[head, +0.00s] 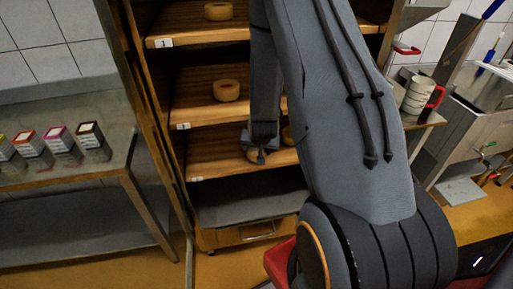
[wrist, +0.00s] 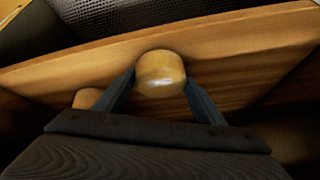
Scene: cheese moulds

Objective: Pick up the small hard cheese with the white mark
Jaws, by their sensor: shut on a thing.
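A small round yellow-tan cheese (wrist: 161,66) sits between the two fingers of my gripper (wrist: 160,88) in the wrist view. A pale whitish patch shows on its near side; I cannot tell whether it is a mark or a shine. My gripper (head: 260,157) is shut on this cheese at the lower wooden shelf in the head view. There the cheese (head: 251,155) shows only partly behind the fingers. I cannot tell whether it rests on the shelf board or is just above it.
Another cheese (wrist: 88,98) lies close to the left finger in the wrist view. Other cheeses stand on the middle shelf (head: 227,90) and top shelf (head: 218,12). A steel table (head: 60,178) with small boxes is at left. A mug (head: 418,97) stands at right.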

